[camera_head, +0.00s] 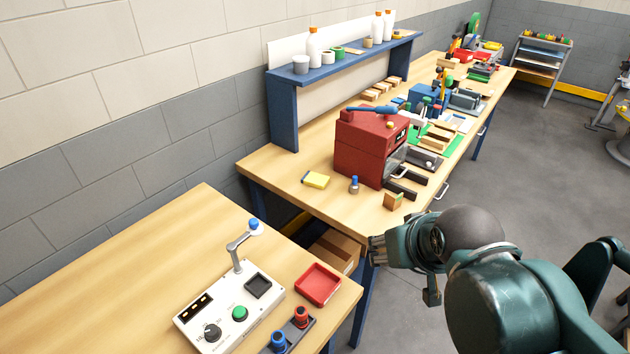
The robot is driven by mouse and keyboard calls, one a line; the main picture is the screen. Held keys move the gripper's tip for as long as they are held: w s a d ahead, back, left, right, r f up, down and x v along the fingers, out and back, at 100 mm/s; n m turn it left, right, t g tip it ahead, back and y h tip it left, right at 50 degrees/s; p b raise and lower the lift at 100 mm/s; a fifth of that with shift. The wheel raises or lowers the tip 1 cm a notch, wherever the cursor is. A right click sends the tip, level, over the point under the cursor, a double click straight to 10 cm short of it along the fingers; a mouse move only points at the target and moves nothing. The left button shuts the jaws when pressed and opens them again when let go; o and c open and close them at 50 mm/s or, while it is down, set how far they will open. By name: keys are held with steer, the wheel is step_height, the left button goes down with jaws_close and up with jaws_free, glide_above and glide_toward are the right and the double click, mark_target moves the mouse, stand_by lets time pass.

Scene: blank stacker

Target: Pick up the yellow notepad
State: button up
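The yellow notepad (316,180) lies flat on the near left end of the long wooden workbench (270,165), left of the red machine. It has a dark strip along one edge. My gripper (372,250) is at the right of the picture, in front of the bench's near corner, to the right of and nearer than the notepad. It is well apart from the notepad. Its fingers are small and seen from the side, so I cannot tell whether they are open or shut. I see nothing held in it.
A red machine (362,150) stands right of the notepad. A small blue-topped item (354,186) and a wooden block (393,201) stand nearby. A blue shelf (283,115) rises behind. A nearer table (120,270) holds a control box (222,318) and a red tray (318,284).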

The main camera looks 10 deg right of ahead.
steer(key=o, duration=0.5)
